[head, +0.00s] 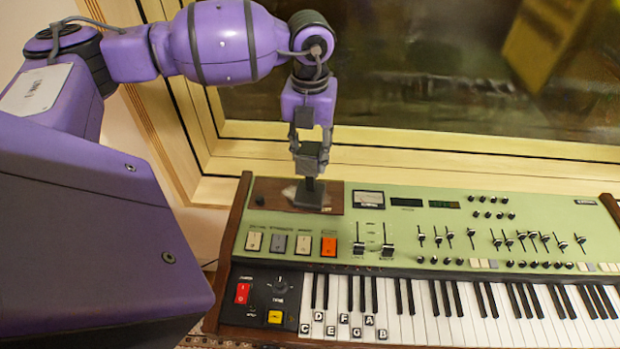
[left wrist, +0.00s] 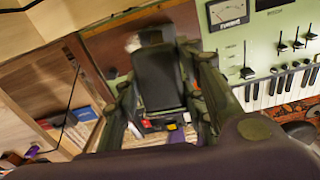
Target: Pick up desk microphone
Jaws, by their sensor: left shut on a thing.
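The desk microphone (head: 309,194) is a small dark thing with a flat block-like base. It is at the brown panel on the upper left of the green keyboard, and I cannot tell whether its base touches the panel. My left gripper (head: 310,160) points straight down from above and is shut on the microphone's upper part. In the left wrist view the microphone (left wrist: 160,78) shows as a dark slab between the two fingers, which partly hide its sides. My right gripper is not in view.
The green synthesizer keyboard (head: 450,215) fills the lower right, with knobs, sliders and piano keys. The brown panel (head: 268,188) lies around the microphone. Behind it is a wooden window frame (head: 400,140) with dark glass. A shelf with books (left wrist: 75,130) shows in the wrist view.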

